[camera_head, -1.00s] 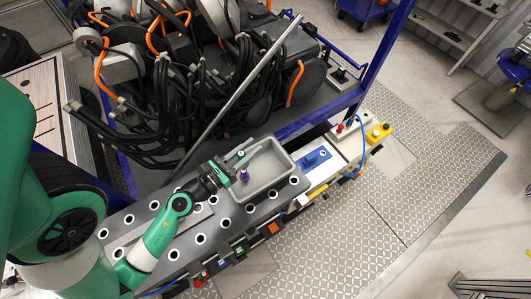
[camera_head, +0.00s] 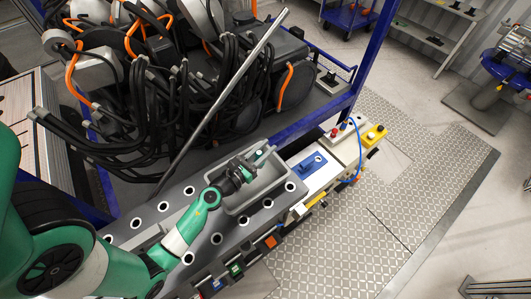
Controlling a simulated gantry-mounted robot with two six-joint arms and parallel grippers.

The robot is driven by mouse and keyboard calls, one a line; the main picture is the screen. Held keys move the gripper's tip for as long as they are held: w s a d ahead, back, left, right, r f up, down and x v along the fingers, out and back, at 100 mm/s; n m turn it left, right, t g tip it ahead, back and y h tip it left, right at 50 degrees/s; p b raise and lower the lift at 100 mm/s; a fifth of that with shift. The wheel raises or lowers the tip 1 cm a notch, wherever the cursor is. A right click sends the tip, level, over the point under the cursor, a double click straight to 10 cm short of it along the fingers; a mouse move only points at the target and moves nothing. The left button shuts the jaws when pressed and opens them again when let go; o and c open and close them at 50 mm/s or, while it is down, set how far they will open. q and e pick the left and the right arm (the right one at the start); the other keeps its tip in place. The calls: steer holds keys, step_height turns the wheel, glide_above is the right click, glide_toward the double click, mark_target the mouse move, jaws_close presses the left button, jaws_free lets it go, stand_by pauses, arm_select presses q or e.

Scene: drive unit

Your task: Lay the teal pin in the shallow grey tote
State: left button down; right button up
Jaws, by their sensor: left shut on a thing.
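The shallow grey tote (camera_head: 262,197) sits on the grey bench below the drive unit. My left gripper (camera_head: 257,156) is over the tote, its fingers pointing to the upper right. It is shut on the teal pin (camera_head: 259,154), of which only a small part shows between the fingers. The gripper and wrist cover part of the tote's inside, and I cannot tell whether the pin touches the tote. My right gripper is not in view.
The bench (camera_head: 163,207) has rows of white-rimmed holes. A blue-topped block (camera_head: 312,164) stands right of the tote. A long grey bar (camera_head: 222,100) slants behind it, in front of black cables. Patterned floor plate lies to the right.

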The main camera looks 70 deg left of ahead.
arm_select(q)
steer(key=shift+f+b, duration=0.5)
steer(key=c, duration=0.7)
jaws_free()
steer(key=shift+o, duration=0.2)
steer(key=shift+r, duration=0.15)
steer(key=r+b+v, duration=0.1)
steer(key=b+v, duration=0.1)
steer(key=v, duration=1)
